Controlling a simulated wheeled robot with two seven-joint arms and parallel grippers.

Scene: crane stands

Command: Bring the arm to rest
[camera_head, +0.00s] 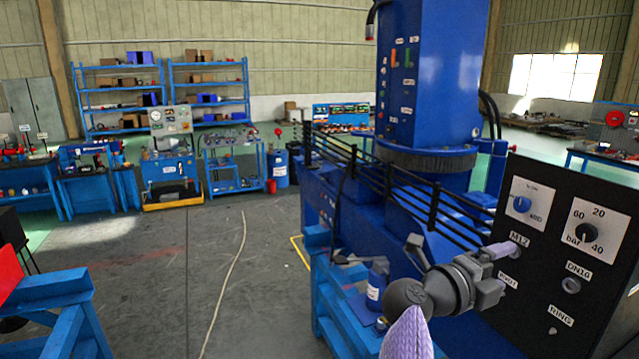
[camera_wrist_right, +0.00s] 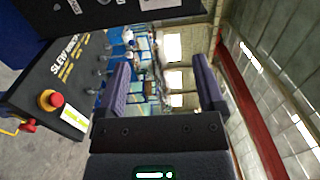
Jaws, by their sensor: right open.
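My right arm comes in from the bottom of the head view, and its gripper (camera_head: 506,262) is in front of the left part of a black control panel (camera_head: 540,262). I cannot tell whether it touches the panel. In the right wrist view the two purple-grey fingers of this gripper (camera_wrist_right: 163,82) stand apart with nothing between them. The head view panel has a blue knob, a black knob on a bar scale, and small labels such as DN10 and RING. My left gripper is not in view.
A blue crane column (camera_head: 430,80) stands behind black railings (camera_head: 400,185). A blue bottle (camera_head: 376,284) is left of my arm. The wrist view shows a slanted black panel (camera_wrist_right: 62,75) with a red button (camera_wrist_right: 52,100). Grey floor (camera_head: 190,260) is open at left centre.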

